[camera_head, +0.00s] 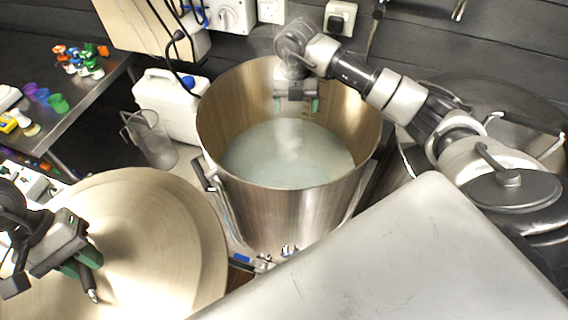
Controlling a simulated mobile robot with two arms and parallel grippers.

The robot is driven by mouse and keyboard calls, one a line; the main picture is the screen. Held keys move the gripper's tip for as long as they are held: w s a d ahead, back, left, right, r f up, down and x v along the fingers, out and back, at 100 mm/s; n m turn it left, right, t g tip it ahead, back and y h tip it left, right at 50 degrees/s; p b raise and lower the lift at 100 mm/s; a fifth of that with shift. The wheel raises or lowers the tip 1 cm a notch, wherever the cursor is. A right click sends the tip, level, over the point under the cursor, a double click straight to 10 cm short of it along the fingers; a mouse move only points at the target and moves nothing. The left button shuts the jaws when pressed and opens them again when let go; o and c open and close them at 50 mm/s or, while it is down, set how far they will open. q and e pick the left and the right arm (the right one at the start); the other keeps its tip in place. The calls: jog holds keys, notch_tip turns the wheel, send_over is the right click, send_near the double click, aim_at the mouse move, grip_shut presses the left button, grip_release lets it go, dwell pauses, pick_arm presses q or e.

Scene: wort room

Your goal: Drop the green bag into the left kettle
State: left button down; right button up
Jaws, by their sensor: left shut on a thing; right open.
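The left kettle (275,215) is a tall steel pot, open at the top, with cloudy pale liquid inside. My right gripper (297,103) is open over the far part of its mouth, with green-tipped fingers apart and nothing seen between them. A round steel lid (165,225) is at the lower left, beside the kettle. My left gripper (85,268) is over the lid and shut, seemingly on its handle; the grip is partly hidden. I see no green bag in this view.
A second kettle (490,90) stands at the right, partly behind my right arm. A white jug (172,105) and a clear pitcher (152,140) stand left of the open kettle.

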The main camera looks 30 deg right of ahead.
pick_arm(q)
jog(key=shift+f+b, duration=0.95)
pick_arm(e)
notch_tip(320, 180, up, 11)
jog(key=shift+a, duration=0.15)
jog(key=shift+w+f, duration=0.1)
